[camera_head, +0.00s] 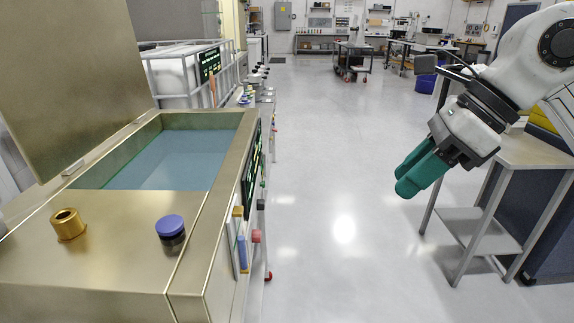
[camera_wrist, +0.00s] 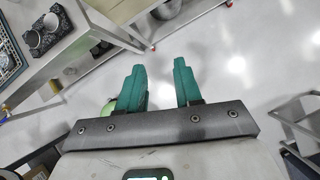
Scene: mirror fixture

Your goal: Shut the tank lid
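The tank (camera_head: 110,250) is a brass-coloured metal box at the left of the head view. Its rectangular opening is uncovered and shows blue liquid (camera_head: 170,160) inside. The lid (camera_head: 75,75) is a large flat metal panel, standing raised along the tank's left and far side, tilted a little back; its top is cut off by the frame. My gripper (camera_head: 425,175) hangs over the floor at the right, well apart from the tank and lid. In the wrist view my gripper's (camera_wrist: 159,68) two teal fingers are apart with nothing between them. Neither tank nor lid is recognisable there.
A brass ring fitting (camera_head: 67,224) and a blue-capped knob (camera_head: 171,230) stand on the tank's near top. A caged white container (camera_head: 180,75) is behind it. A grey table (camera_head: 530,152) stands right, near my arm. The floor (camera_head: 335,190) between is clear.

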